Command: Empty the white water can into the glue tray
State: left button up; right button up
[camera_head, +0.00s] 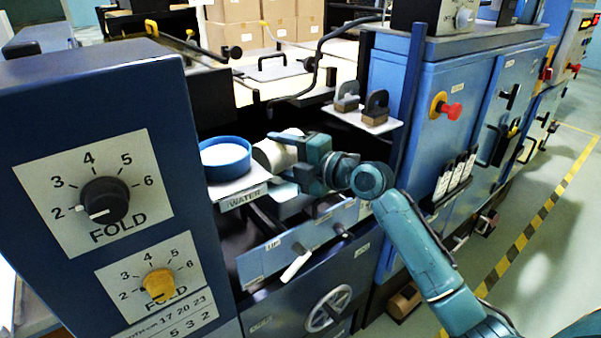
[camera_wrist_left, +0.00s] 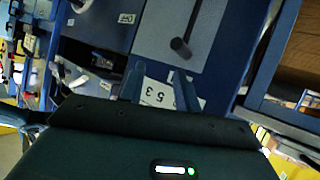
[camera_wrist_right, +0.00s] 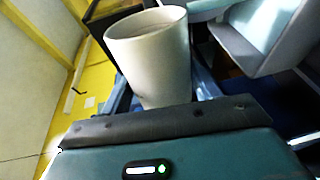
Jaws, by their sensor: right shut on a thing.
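The white water can (camera_head: 272,155) is held in my right gripper (camera_head: 308,162), which is shut on it. In the head view it looks tipped over toward the left, beside a blue round tub with a white inside (camera_head: 225,158). The can (camera_wrist_right: 150,55) also shows in the right wrist view, its rim and part of its inside visible; its contents cannot be made out. The glue tray cannot be picked out for certain; the gripper and can cover part of that area. My left gripper (camera_wrist_left: 157,78) is open and empty, near a white number label (camera_wrist_left: 160,94).
The tub stands on a shelf labelled WATER (camera_head: 245,197). A blue cabinet with a large FOLD dial (camera_head: 104,200) fills the left. A white shelf with dark-handled stamps (camera_head: 375,108) is behind. A blue machine with a red knob (camera_head: 450,111) stands right.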

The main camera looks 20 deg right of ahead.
jog(key=shift+d+r+m, duration=0.1)
jog(key=shift+r+m, duration=0.1)
jog(key=shift+m, duration=0.2)
